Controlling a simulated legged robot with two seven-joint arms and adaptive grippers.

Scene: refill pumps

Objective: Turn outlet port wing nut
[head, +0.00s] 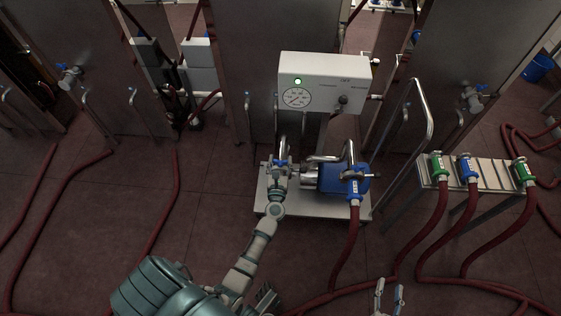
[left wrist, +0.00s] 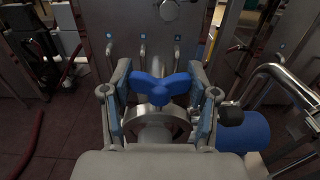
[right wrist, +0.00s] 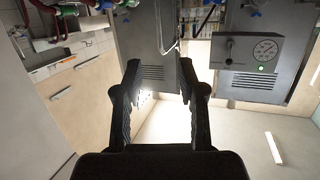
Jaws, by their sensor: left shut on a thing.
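The blue outlet port wing nut (left wrist: 160,88) sits on a round metal fitting (left wrist: 152,127) in the left wrist view. My left gripper (left wrist: 160,80) has a finger on each side of the wing nut and is shut on its wings. In the head view my left gripper (head: 281,163) is at the left port of the pump unit and mostly covers the nut. My right gripper (head: 388,297) is low in the head view, away from the pump. In the right wrist view its fingers (right wrist: 160,72) are apart with nothing between them.
The white control box (head: 323,80) with a gauge and green light stands above the pump's blue motor (head: 330,178). A red hose (head: 345,250) with a blue clamp runs from the pump's right port. A hose rack (head: 490,174) stands at right. Red hoses cross the floor.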

